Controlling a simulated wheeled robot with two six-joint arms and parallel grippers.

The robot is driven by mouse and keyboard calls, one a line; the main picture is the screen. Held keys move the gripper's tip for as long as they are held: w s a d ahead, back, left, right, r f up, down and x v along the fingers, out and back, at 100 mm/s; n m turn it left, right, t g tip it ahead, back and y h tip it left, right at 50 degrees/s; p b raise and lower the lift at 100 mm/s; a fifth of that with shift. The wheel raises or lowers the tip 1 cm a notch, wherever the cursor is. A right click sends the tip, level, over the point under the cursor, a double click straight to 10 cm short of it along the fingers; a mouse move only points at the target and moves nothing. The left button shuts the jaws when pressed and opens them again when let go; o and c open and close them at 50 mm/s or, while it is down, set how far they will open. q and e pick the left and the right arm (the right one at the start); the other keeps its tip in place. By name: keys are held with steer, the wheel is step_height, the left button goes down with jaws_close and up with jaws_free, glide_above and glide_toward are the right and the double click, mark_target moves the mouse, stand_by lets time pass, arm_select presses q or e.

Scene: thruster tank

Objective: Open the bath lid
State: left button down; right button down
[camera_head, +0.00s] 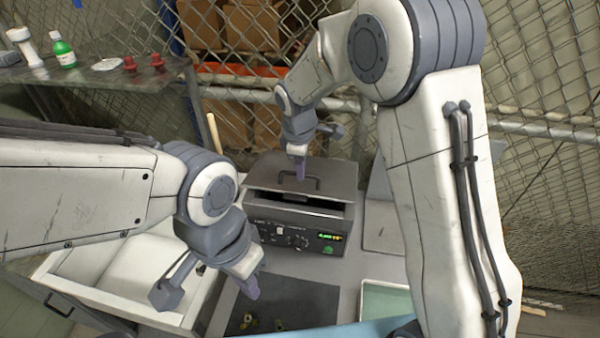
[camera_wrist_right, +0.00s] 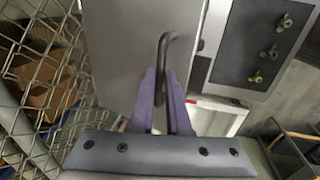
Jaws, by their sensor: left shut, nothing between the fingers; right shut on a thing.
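The bath (camera_head: 280,236) is a dark grey box with knobs and a lit green display on its front. Its grey lid (camera_head: 262,173) has a dark bar handle (camera_head: 314,182) on top. A dark gap shows under the lid's front edge, so the lid looks slightly raised. My right gripper (camera_head: 300,176) is at the handle from above. In the right wrist view, its purple fingers (camera_wrist_right: 162,92) are closed around the black handle (camera_wrist_right: 161,60) over the flat lid (camera_wrist_right: 128,42). My left gripper (camera_head: 250,289) is shut and empty, above the dark mat in front of the bath.
The dark mat (camera_head: 305,302) holds several small brass parts (camera_head: 279,324). A white basin (camera_head: 125,272) is at left, and a pale green tray (camera_head: 385,303) at right. A shelf (camera_head: 110,75) with bottles stands at upper left. Chain-link fence (camera_head: 535,60) closes the back.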

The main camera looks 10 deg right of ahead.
steer(key=w+d+r+p, duration=0.2)
steer(key=w+r+p, duration=0.2)
steer(key=w+r, duration=0.1)
steer(key=shift+w+r, duration=0.2)
steer(key=shift+w, duration=0.1)
stand_by(0.5)
